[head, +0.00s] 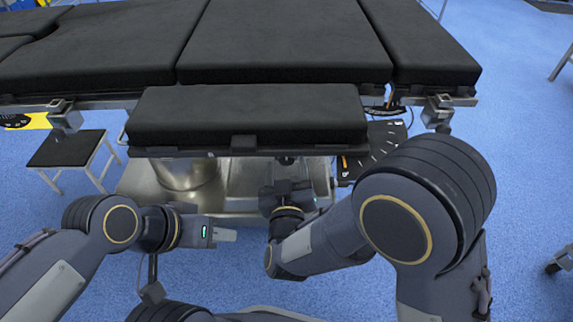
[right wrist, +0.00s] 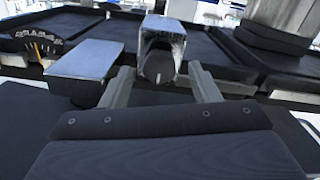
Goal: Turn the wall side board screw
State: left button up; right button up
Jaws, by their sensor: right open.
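The black padded side board (head: 245,115) juts from the near long side of the operating table (head: 280,45). In the right wrist view, a metal block with a dark rounded knob (right wrist: 160,65), which looks like the screw, stands ahead between the two fingers of my right gripper (right wrist: 164,86). The fingers are open, one either side of it; I cannot tell whether they touch it. In the head view my right gripper (head: 287,190) is under the board's near edge, its tips hidden. My left gripper (head: 226,235) is left of it, apart from the board; its finger gap is unclear.
Metal clamps (head: 65,116) and (head: 438,112) sit on the table's side rail. The shiny table base (head: 180,180) stands below the board. A small step stool (head: 68,148) is at the left, a black foot panel (head: 385,140) at the right.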

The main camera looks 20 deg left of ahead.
jog(key=p+v, duration=0.1)
jog(key=v, duration=0.6)
dwell(0.4)
